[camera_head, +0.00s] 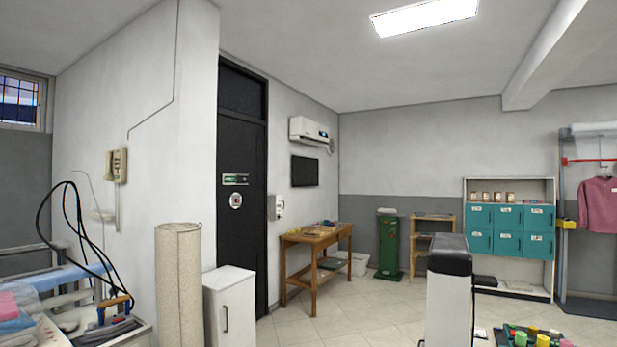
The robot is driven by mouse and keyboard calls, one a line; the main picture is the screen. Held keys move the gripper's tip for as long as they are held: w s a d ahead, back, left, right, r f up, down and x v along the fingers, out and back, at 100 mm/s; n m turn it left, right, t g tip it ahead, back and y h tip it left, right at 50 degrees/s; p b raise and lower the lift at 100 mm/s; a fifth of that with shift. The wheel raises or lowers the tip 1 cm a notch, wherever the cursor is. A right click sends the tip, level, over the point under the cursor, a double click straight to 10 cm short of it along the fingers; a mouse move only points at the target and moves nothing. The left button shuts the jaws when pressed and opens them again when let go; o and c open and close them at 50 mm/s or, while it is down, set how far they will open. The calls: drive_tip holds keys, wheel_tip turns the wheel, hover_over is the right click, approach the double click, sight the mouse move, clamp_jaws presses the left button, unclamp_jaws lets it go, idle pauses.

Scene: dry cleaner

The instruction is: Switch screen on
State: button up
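A flat black screen (305,171) hangs on the white wall to the right of the black door, above the left part of a wooden table. Its face is dark, with no picture or light showing on it. It is far off and seen at an angle, and I cannot make out any button on it. My gripper is not in view.
The wooden table (317,238) with small items stands below the screen. A white cabinet (230,305) and an upright beige roll (179,285) stand at the front left. Teal lockers (510,230) stand at the back right. Tiled floor (345,315) is clear before the table.

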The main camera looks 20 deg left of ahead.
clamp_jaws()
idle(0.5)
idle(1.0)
